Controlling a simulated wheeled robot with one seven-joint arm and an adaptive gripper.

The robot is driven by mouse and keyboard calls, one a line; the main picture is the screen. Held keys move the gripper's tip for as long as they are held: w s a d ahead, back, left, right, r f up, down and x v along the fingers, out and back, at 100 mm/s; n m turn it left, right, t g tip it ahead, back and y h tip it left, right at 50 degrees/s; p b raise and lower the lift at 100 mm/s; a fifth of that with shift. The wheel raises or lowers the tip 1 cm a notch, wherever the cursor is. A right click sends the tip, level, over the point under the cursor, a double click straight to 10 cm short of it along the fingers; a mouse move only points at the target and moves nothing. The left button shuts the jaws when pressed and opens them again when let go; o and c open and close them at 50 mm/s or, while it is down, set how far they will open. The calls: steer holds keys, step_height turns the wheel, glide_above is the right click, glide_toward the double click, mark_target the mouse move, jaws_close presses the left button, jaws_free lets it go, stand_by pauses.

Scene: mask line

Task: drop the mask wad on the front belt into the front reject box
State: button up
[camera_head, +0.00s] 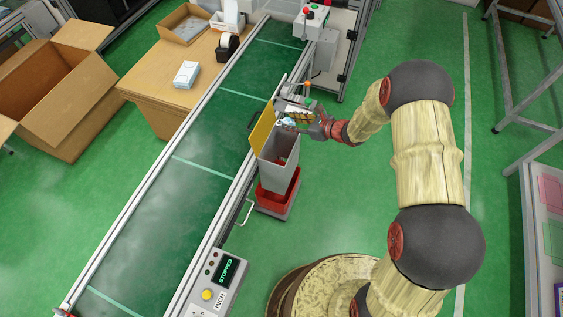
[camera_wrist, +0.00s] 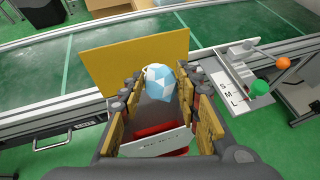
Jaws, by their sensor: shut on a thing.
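The mask wad (camera_wrist: 161,86) is a crumpled light-blue and white ball. My gripper (camera_wrist: 158,92) is shut on it, with a finger on each side. In the head view, my gripper (camera_head: 293,121) holds the wad (camera_head: 288,122) over the upper end of a grey bin (camera_head: 278,172) beside the belt. A tilted yellow panel (camera_head: 263,132) stands at the bin's belt side and also shows behind the wad in the wrist view (camera_wrist: 130,60). Red (camera_head: 279,193) shows at the bin's foot. In the wrist view, a white labelled panel (camera_wrist: 160,144) and red lie below the wad. My fingers hide part of the opening.
The green conveyor belt (camera_head: 190,175) runs diagonally, with a control box (camera_head: 215,283) reading "STOPPED" at its near side. A size plate marked S, M, L (camera_wrist: 235,88) and green and orange knobs (camera_wrist: 260,88) are close to my gripper's right.

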steer(key=shift+s+a+f+g, duration=0.1)
steer(key=shift+a+f+g, duration=0.05)
steer(key=shift+a+f, duration=0.3)
steer(key=shift+a+f+g, duration=0.15)
steer(key=shift+a+f, duration=0.05)
steer(key=shift+f, duration=0.3)
steer(key=shift+f+b, duration=1.8)
steer(key=shift+f, duration=1)
steer(key=o, duration=0.7)
steer(key=shift+o, duration=0.2)
steer(key=v, duration=1.2)
steer(key=shift+d+f, duration=0.2)
steer(key=shift+n, duration=0.3)
